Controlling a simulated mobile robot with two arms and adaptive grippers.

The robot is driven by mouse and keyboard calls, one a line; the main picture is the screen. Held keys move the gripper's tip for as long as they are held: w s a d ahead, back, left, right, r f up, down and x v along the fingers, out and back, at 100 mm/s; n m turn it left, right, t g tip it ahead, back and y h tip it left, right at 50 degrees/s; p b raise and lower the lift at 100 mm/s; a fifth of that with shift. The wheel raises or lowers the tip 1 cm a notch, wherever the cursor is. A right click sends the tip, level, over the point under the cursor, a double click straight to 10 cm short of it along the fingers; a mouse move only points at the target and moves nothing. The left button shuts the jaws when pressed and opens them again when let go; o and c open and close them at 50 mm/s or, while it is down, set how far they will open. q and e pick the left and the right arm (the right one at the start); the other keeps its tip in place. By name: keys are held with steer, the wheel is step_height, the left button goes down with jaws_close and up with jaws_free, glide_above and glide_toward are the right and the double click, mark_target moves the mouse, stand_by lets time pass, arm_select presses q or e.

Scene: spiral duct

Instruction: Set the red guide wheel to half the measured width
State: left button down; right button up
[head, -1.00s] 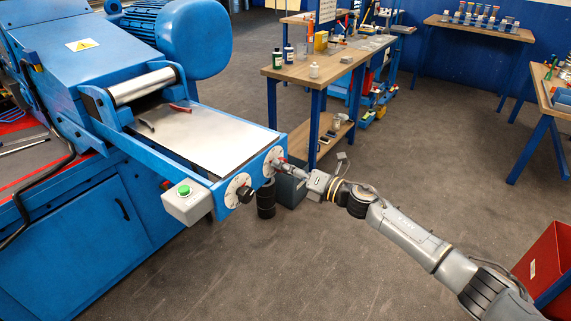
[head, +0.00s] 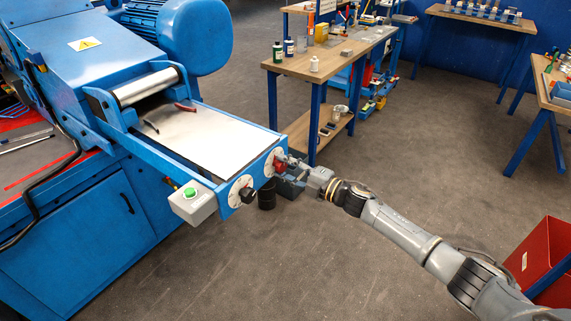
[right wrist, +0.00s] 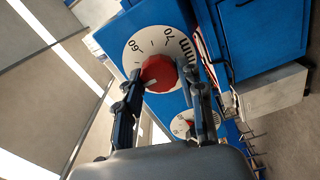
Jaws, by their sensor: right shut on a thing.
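The red guide wheel (head: 280,164) sits on a white dial at the right end of the blue machine's front bar. In the right wrist view the red wheel (right wrist: 158,73) stands on its white dial (right wrist: 146,42), marked 60, 70 and mm. My right gripper (head: 287,163) is at the wheel, its arm coming in from the right. In the right wrist view its two dark fingers (right wrist: 162,78) lie on either side of the wheel, shut on it. The exact dial reading is hard to tell. My left gripper is not in view.
A second dial with a black knob (head: 247,195) is just left of the red wheel. A grey box with a green button (head: 190,192) hangs beside it. A metal sheet (head: 195,137) lies on the machine bed.

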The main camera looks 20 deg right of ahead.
steer(key=m+p, duration=0.1)
steer(key=m, duration=0.2)
steer(key=shift+r+m, duration=0.15)
steer(key=shift+m, duration=0.25)
steer(key=m+p, duration=0.1)
steer(key=m, duration=0.2)
steer(key=shift+m+p, duration=0.3)
steer(key=shift+p, duration=0.1)
steer(key=m+p, duration=0.1)
steer(key=m, duration=0.2)
steer(key=shift+d+m, duration=0.1)
steer(key=shift+m, duration=1.6)
steer(key=o, duration=1.2)
steer(key=shift+c, duration=0.2)
